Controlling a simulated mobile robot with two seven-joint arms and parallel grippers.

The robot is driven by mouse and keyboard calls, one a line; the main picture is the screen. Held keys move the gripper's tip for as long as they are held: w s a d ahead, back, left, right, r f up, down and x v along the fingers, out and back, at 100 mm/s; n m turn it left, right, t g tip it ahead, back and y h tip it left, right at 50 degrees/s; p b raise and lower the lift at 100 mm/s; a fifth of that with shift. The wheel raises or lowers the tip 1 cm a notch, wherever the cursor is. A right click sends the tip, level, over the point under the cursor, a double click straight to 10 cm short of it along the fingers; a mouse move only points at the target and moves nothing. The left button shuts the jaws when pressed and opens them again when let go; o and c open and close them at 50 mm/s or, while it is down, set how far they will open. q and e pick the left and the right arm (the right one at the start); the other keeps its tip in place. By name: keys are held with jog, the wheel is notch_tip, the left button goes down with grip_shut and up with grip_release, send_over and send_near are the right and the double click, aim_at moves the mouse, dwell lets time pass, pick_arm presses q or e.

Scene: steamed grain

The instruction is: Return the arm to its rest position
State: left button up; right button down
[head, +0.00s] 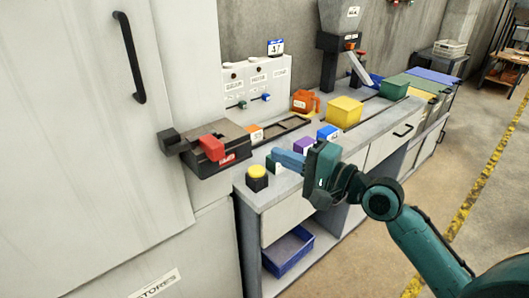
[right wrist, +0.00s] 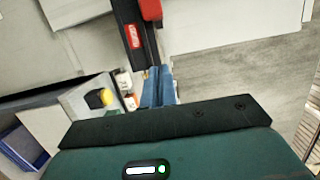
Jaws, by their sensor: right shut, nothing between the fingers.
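My right gripper (head: 277,158) has blue fingers and a teal body, and its arm comes in from the lower right in the head view. It is over the near end of the grey counter (head: 256,201). Its fingers are together with nothing between them. In the right wrist view the closed fingers (right wrist: 158,76) point up the picture toward the black machine (right wrist: 131,30) with its red part. My left gripper is in neither view.
A black machine with a red handle (head: 211,148) and a yellow button (head: 257,171) stand left of the gripper. A tall cabinet (head: 75,120) borders the left. Open floor (head: 456,163) lies right.

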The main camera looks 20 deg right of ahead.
jog(key=shift+v, duration=0.85)
jog(key=s+a+f+n+g+h, duration=0.1)
jog(key=s+f+n+h, duration=0.1)
jog(key=f, duration=0.7)
jog(key=s+a+f+n+g+h, duration=0.1)
jog(key=s+f+n+h, duration=0.15)
jog(key=f, duration=0.55)
jog(key=s+a+f+n+g+h, duration=0.2)
jog(key=s+a+f+n, duration=0.3)
jog(key=s+f+n, duration=0.4)
notch_tip(320, 180, down, 5)
jog(key=s, duration=0.3)
jog(key=shift+a, duration=0.15)
jog(key=shift+f+n, duration=0.1)
jog(key=shift+n, duration=0.15)
